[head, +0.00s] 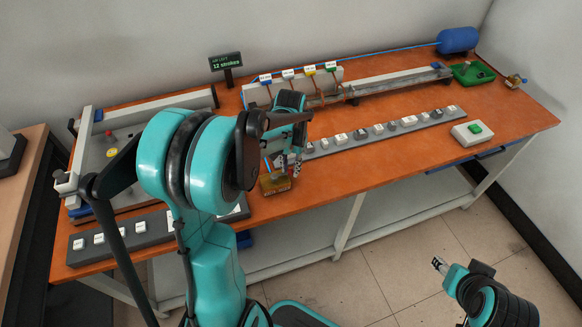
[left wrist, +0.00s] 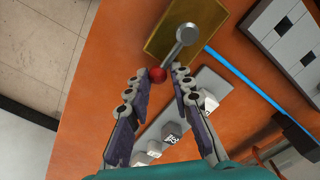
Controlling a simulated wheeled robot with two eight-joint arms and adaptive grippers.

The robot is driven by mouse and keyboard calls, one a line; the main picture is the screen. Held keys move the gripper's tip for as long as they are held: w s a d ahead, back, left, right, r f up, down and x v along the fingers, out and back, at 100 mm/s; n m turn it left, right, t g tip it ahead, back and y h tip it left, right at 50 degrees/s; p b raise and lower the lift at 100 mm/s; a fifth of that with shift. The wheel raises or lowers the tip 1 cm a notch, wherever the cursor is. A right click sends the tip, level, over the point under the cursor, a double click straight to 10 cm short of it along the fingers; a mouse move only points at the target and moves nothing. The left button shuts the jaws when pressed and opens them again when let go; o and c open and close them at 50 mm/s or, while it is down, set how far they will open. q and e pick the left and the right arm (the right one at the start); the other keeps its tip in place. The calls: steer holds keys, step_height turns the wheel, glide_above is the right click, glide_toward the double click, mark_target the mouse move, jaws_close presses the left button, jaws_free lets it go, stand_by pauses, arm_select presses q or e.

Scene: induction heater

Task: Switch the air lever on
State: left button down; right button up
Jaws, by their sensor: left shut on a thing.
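The air lever shows in the left wrist view as a grey arm (left wrist: 174,54) with a round grey pivot and a red ball knob (left wrist: 157,75) at its end. It sits on a brass-coloured block (left wrist: 165,30), which stands near the table's front edge in the head view (head: 275,184). My left gripper (left wrist: 162,76) is shut on the lever, with the red knob between its fingertips. In the head view my left gripper (head: 283,165) is just above the block, and the knob is hidden. My right gripper (head: 438,264) is away from the table at lower right; its jaws are too small to judge.
The orange table (head: 390,97) holds a grey strip of several labelled blocks (head: 378,130) beside the lever. A sign reading "12 strokes" (head: 226,63) stands behind. A blue tank (head: 457,40) and a green-button box (head: 473,132) are at right. A blue hose (left wrist: 245,80) passes the brass block.

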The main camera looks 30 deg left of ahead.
mark_target(290, 170)
arm_select(q)
steer(key=c, duration=1.3)
jaws_free()
steer(key=shift+s, duration=0.15)
steer(key=shift+c, duration=0.2)
step_height(290, 170, up, 12)
steer(key=s+d+f+m+t, duration=0.1)
steer(key=s+d+f+t, duration=0.1)
steer(key=s+d+t, duration=0.5)
steer(key=s+d, duration=0.5)
steer(key=shift+s+f, duration=0.25)
steer(key=shift+s, duration=0.1)
